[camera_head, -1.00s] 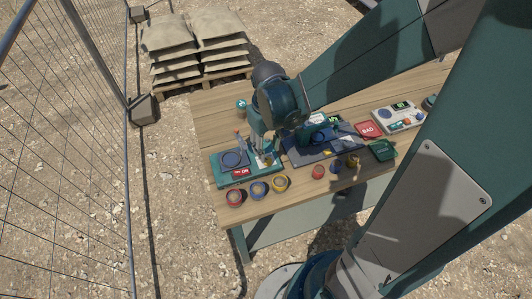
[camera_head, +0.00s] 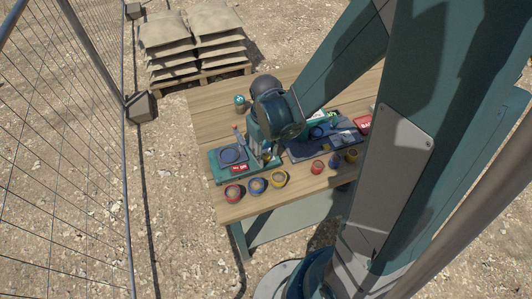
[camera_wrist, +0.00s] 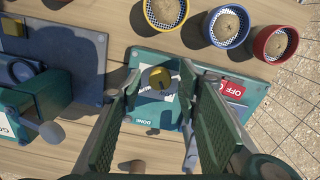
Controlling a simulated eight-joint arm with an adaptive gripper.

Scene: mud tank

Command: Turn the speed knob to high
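A teal machine base (camera_head: 216,168) stands at the left end of the table, with a round dark plate on top. In the wrist view its panel (camera_wrist: 215,140) carries a small yellow-brown knob (camera_wrist: 158,78) on a white label whose writing I cannot read. My gripper (camera_wrist: 160,68) is open and points down over the panel. The knob shows between its two fingertips; I cannot tell whether either touches it. In the head view my gripper (camera_head: 268,152) hides most of the panel's right part, including the knob.
A red OFF switch (camera_wrist: 231,88) sits beside the gripper's right finger. Yellow (camera_wrist: 165,24), blue (camera_wrist: 207,30) and red (camera_wrist: 257,48) rimmed cups stand along the table's front edge. A dark blue tray (camera_wrist: 92,70) with equipment lies beside the base.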

